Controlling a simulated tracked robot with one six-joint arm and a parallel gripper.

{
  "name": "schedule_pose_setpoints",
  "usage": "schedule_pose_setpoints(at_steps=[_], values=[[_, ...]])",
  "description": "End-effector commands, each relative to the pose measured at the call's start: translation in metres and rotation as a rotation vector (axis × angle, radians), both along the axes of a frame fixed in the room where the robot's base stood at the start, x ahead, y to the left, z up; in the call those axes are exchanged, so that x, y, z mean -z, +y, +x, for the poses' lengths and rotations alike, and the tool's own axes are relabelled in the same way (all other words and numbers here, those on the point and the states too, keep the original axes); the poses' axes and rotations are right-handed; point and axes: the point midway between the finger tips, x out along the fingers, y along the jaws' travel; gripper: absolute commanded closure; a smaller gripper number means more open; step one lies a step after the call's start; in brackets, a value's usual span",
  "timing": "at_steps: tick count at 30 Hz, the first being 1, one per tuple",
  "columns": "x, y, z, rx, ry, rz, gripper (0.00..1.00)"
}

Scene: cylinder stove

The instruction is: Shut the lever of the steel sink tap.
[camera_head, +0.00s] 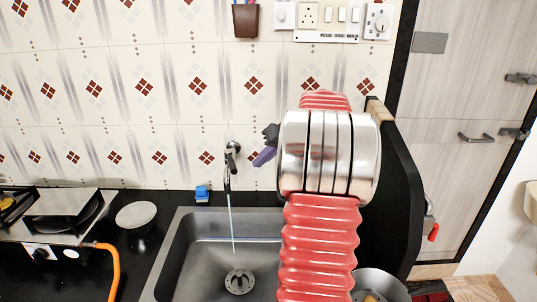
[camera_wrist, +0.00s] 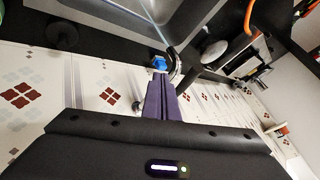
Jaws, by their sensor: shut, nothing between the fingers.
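The steel sink tap (camera_head: 229,165) is on the tiled wall above the back of the sink (camera_head: 185,245). A thin stream of water (camera_head: 231,220) runs from its spout into the basin. The tap's lever (camera_head: 233,146) appears at the top of its body, small and hard to make out. My gripper (camera_head: 259,160) is just right of the tap, its purple fingers shut and empty, with a small gap to the tap in this view. In the wrist view the shut fingers (camera_wrist: 161,84) point towards the curved tap spout (camera_wrist: 176,70); contact cannot be told.
A blue sponge-like item (camera_head: 202,193) sits on the counter left of the tap. A stove (camera_head: 50,220) with an orange hose (camera_head: 112,270) and a round pale lid (camera_head: 136,214) are further left. A metal bowl (camera_head: 378,284) is at the lower right. Switch plates (camera_head: 328,20) are above.

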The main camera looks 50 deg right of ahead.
Motion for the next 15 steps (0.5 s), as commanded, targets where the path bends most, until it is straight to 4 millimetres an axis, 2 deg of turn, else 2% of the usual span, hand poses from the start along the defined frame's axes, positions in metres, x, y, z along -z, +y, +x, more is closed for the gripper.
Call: schedule_pose_setpoints(at_steps=[4, 9, 15], values=[[0.019, 0.004, 0.015, -0.001, 0.001, 0.001, 1.0], [0.01, 0.025, 0.028, -0.002, 0.0, -0.001, 1.0], [0.008, 0.035, 0.036, -0.002, 0.0, -0.001, 1.0]])
